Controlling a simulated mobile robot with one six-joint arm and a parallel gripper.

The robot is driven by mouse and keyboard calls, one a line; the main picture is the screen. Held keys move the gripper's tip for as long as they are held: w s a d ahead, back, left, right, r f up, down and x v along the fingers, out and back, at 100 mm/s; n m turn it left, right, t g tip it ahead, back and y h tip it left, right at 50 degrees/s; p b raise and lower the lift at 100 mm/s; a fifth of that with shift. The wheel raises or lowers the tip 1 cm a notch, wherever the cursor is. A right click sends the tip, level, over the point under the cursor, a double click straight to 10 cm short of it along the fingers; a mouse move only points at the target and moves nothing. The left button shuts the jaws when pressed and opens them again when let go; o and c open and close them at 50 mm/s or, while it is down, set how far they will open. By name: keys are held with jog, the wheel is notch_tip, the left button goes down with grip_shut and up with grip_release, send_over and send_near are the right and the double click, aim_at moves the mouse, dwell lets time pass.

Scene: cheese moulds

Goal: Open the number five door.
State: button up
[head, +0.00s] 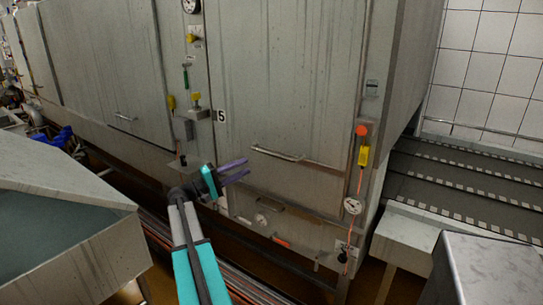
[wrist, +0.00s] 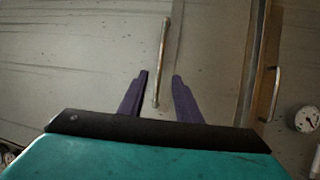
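The number five door (head: 288,85) is a large grey panel, closed, with a black-and-white "5" label (head: 221,115) at its left edge. Its handle (head: 277,154) is a pale metal bar low on the door. In the wrist view the handle (wrist: 162,62) runs upright, and its lower end lies between my finger tips in the picture. My gripper (head: 239,171) has purple fingers spread apart, just left of the handle in the head view. My gripper (wrist: 158,75) is open, with nothing held. Whether the fingers reach around the bar in depth I cannot tell.
A lower flap with its own handle (wrist: 273,94) and a round gauge (wrist: 308,119) sit beneath the door. A red-and-yellow fitting (head: 363,150) is on the right post. A grey tank (head: 68,183) stands at left, a metal box (head: 490,272) at lower right.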

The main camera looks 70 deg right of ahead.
aim_at(272, 153)
jog(key=shift+s+d, duration=0.1)
jog(key=p+x, duration=0.2)
jog(key=x, duration=1.1)
jog(key=shift+s+d, duration=0.1)
jog(key=shift+d, duration=0.1)
grip_shut()
jog(key=shift+a, duration=0.1)
